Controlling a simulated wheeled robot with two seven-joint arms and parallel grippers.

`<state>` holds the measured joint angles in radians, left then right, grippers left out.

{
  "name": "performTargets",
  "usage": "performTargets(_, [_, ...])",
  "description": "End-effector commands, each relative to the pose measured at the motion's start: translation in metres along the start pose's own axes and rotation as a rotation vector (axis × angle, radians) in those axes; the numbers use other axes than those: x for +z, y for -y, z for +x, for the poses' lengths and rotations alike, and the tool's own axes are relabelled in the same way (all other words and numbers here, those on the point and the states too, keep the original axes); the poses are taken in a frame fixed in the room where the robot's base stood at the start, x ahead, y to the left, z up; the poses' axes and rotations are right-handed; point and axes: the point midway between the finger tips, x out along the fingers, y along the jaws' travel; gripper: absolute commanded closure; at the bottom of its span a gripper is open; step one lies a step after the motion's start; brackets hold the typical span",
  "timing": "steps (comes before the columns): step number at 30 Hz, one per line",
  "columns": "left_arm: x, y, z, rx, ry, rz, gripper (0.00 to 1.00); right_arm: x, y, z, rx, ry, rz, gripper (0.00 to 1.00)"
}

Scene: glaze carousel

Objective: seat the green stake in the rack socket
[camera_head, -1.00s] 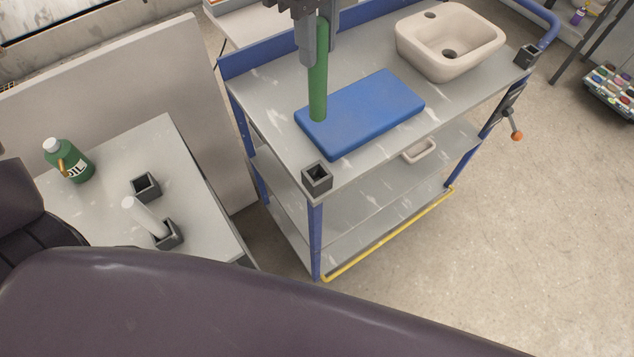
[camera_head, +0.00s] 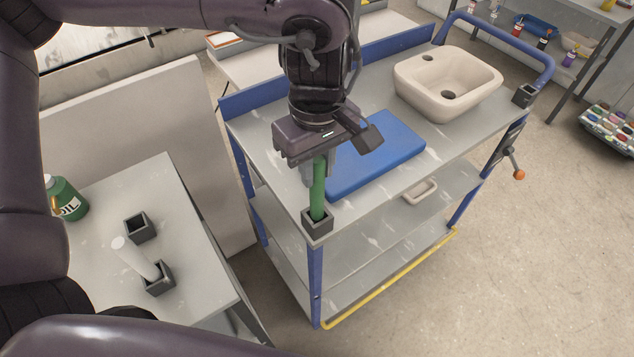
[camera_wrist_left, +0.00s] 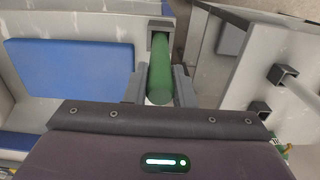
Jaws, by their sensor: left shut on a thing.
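The green stake (camera_head: 318,195) is upright in my left gripper (camera_head: 317,172), which is shut on its upper part. The stake's lower end is at the mouth of the dark square socket (camera_head: 317,229) on the cart's near-left corner. It appears inside the socket's rim, but I cannot tell how deep. In the left wrist view the green stake (camera_wrist_left: 161,75) runs between the two fingers toward the dark socket (camera_wrist_left: 158,27). My right gripper is not in view.
A blue pad (camera_head: 385,160) and a beige basin (camera_head: 448,85) lie on the cart top. Another dark socket (camera_head: 524,95) sits at its right corner. The left table holds an empty socket (camera_head: 139,228), a socket with a tilted white stake (camera_head: 135,258), and a green bottle (camera_head: 66,200).

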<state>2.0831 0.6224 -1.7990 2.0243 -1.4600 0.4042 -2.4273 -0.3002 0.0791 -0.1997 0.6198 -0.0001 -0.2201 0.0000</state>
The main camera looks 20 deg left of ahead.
Motion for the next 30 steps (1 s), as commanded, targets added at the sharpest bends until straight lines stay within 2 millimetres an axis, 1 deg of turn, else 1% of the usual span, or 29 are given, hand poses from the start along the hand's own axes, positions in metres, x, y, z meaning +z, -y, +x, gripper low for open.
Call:
performTargets(2, [0.0, 0.0, 0.005, -0.001, 0.002, 0.0, 1.0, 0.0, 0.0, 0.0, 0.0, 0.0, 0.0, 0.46])
performTargets(7, [0.001, 0.001, 0.029, -0.004, 0.004, -0.001, 1.0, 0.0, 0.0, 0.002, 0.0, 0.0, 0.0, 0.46])
performTargets(10, [0.001, 0.001, 0.039, -0.002, 0.002, -0.001, 1.0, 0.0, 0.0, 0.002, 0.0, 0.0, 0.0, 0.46])
performTargets(12, [0.0, 0.0, 0.042, 0.0, 0.001, -0.001, 1.0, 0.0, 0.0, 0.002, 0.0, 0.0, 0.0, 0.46])
performTargets(19, [0.0, 0.0, 0.042, 0.001, 0.0, -0.001, 1.0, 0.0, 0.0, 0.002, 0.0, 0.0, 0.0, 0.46])
performTargets(23, [0.0, 0.0, 0.046, 0.0, 0.0, -0.001, 1.0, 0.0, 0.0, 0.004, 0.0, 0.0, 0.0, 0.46])
performTargets(24, [0.0, 0.0, 0.045, 0.0, 0.0, -0.001, 0.72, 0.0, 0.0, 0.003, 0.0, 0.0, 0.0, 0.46])
performTargets(28, [0.0, 0.0, 0.045, 0.0, 0.0, -0.001, 0.55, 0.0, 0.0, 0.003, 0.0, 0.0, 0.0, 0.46])
performTargets(30, [0.0, 0.0, 0.045, 0.0, 0.0, -0.001, 0.55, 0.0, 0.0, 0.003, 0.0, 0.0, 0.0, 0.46])
